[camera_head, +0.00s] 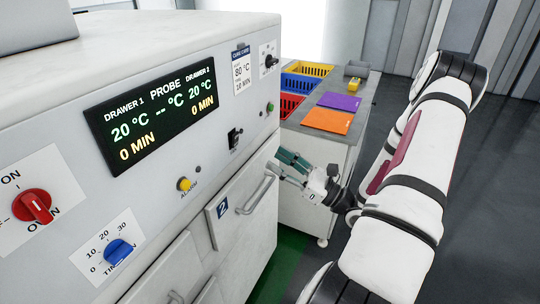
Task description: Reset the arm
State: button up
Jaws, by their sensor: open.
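My gripper (290,168) is near the right side of the picture's middle, at the end of my white arm (400,200). It is open, and I see nothing between its fingers. Its fingertips are close to the drawer handle (256,194) on the front of the grey-white machine (200,55). I cannot tell whether they touch it. The drawer (240,225) marked 2 appears closed. My arm is bent, with its elbow high at the right.
The machine has a display (155,115), a red knob (33,206), a blue knob (118,251) and a yellow button (184,184). Behind my gripper stands a table (350,125) with yellow, blue and red baskets, a purple mat (339,101) and an orange mat (328,120). Floor shows at the right.

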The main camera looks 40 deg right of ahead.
jog(key=shift+s, duration=0.1)
dwell(0.5)
jog(key=a+r+n+g+y, duration=0.3)
jog(key=a+n+g+y, duration=0.1)
jog(key=a+n+g, duration=0.35)
jog(key=a+r+n+g+y, duration=0.35)
jog(key=a+n+g, duration=0.25)
jog(key=a, duration=0.3)
jog(key=s+a+n+g+h, duration=0.5)
jog(key=s+a+n+g, duration=0.3)
jog(key=a, duration=0.1)
jog(key=s+d+r+n+t+h, duration=0.2)
jog(key=s+r+n+t+h, duration=0.2)
jog(key=r+n+h, duration=0.5)
jog(key=shift+s+r+n+t+h, duration=0.3)
jog(key=shift+n+t+h, duration=0.25)
jog(key=shift+n+t, duration=0.25)
jog(key=shift+a, duration=0.1)
